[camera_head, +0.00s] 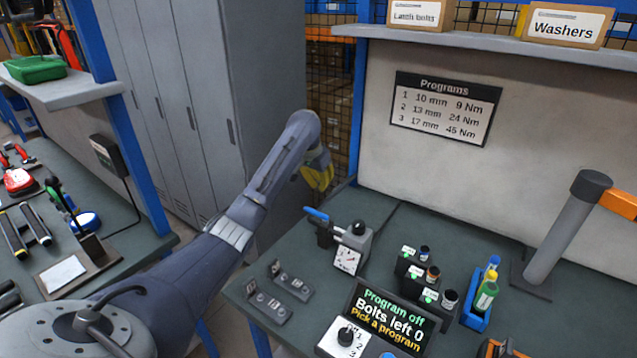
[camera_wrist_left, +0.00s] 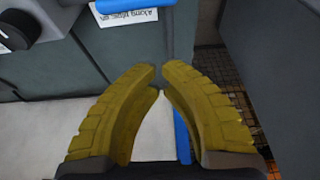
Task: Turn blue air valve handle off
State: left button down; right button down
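In the left wrist view the blue handle (camera_wrist_left: 122,5) is cut off by the top edge, above a white label (camera_wrist_left: 128,18) that reads roughly "Along pipe: on". My left gripper (camera_head: 319,170) has yellow fingers and is beyond the handle, past the bench's far left edge. In the left wrist view the fingertips (camera_wrist_left: 160,70) are together with nothing between them, apart from the handle. My right gripper is not in view.
Grey lockers (camera_head: 190,90) and a blue post (camera_head: 357,95) stand near the left gripper. Behind the bench is a panel with a programs sign (camera_head: 444,108). Bottles (camera_head: 486,290), small jars and a display (camera_head: 390,318) reading "Program off" stand right of the valve.

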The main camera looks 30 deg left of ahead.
aim_at(316, 215)
pick_arm(q)
notch_tip(316, 215, down, 6)
jog(key=s, duration=0.1)
jog(key=shift+s+f, duration=0.25)
jog(key=shift+s, duration=0.15)
dwell(0.4)
jog(key=shift+d, duration=0.1)
dwell(0.4)
